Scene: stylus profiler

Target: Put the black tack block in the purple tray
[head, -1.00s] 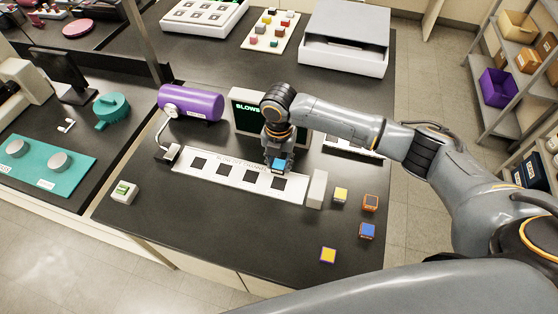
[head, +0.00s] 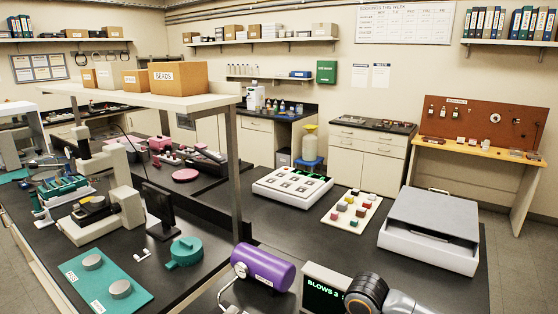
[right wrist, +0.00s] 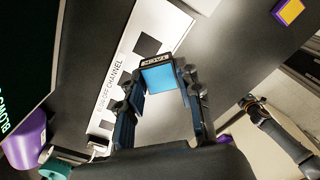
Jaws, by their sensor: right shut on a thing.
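The black tack block (right wrist: 156,62) shows in the right wrist view with a black side lettered TACK and a bright blue face. My right gripper (right wrist: 162,80) is shut on it, with a finger at each side. The block is over or near the white blow-off channel strip (right wrist: 112,88) with its dark squares; its height above the bench is not clear. In the head view only my right arm's dark wrist joint shows at the bottom; the gripper and block are out of frame. No purple tray is in either current view.
A purple cylinder (head: 262,268) and a display reading BLOWS 3 (head: 324,293) stand near the arm. Behind are a keypad-like white panel (head: 291,188), a board of coloured blocks (head: 351,211) and a white box (head: 432,231). A purple-edged yellow block (right wrist: 290,12) lies apart.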

